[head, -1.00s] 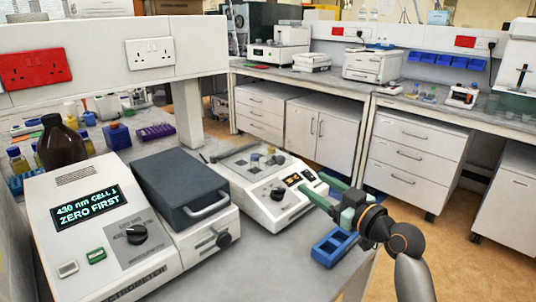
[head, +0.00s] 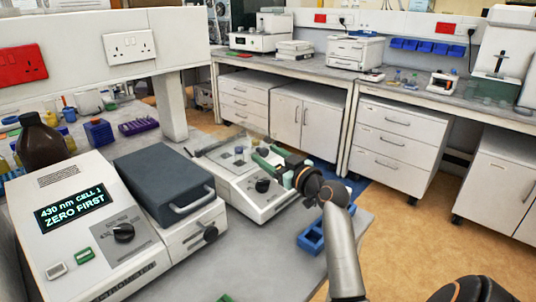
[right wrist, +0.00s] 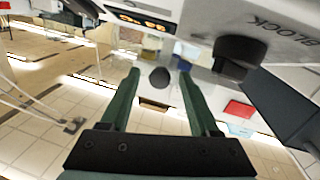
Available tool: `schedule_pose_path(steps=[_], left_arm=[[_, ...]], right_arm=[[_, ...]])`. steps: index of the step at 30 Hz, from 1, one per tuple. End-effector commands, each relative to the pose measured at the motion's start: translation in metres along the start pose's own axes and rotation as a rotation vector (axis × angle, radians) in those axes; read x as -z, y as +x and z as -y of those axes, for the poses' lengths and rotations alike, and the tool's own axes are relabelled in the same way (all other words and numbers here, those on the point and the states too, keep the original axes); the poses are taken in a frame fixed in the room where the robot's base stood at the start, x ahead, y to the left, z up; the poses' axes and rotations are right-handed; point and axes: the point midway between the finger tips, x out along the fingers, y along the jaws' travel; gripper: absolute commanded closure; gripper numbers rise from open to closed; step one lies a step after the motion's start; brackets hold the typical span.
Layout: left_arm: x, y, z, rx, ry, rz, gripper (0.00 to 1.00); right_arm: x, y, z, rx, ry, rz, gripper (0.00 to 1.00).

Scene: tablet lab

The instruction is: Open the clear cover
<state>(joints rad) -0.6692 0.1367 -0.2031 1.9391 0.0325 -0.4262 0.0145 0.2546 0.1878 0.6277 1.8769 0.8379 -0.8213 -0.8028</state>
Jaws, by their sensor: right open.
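A white block instrument (head: 245,203) stands on the bench, with a black dial (head: 262,186) on its front. Its top carries a see-through cover (head: 222,152), hard to make out, over a grey well area. It looks closed. My right gripper (head: 268,166), with green fingers, is over the instrument's right side. In the right wrist view the open fingers (right wrist: 159,75) have a dark rounded knob (right wrist: 160,78) between their tips; I cannot tell whether they touch it or whether it belongs to the cover. A small green tip (head: 225,298) at the bottom edge may be my left gripper.
A photometer (head: 85,215) with a dark-lidded sample box (head: 165,175) stands close on the left. A blue rack (head: 311,238) lies at the bench's right edge, under my right arm. Bare bench shows in front of the instrument.

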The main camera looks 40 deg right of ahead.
Motion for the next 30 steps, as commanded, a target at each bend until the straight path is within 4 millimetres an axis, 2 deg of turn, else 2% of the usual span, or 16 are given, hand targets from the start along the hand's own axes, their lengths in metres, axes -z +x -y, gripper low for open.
schedule_pose_path(steps=[10, 26, 27, 30], left_arm=[[-0.0010, 0.0002, 0.0013, 0.003, -0.001, 0.003, 0.50], [0.0002, 0.0009, 0.0008, 0.002, -0.002, 0.002, 0.50], [0.0003, 0.0009, 0.0007, 0.002, -0.002, 0.002, 0.50], [0.0004, 0.0009, 0.0005, 0.002, -0.002, 0.002, 0.50]], right_arm=[[-0.0001, 0.0036, 0.0003, 0.000, 0.000, 0.000, 0.38], [0.0000, 0.0032, 0.0000, -0.001, 0.000, 0.000, 0.97], [0.0000, 0.0032, 0.0000, -0.001, 0.000, 0.000, 1.00], [0.0000, 0.0032, -0.0001, -0.001, 0.000, 0.000, 1.00]])
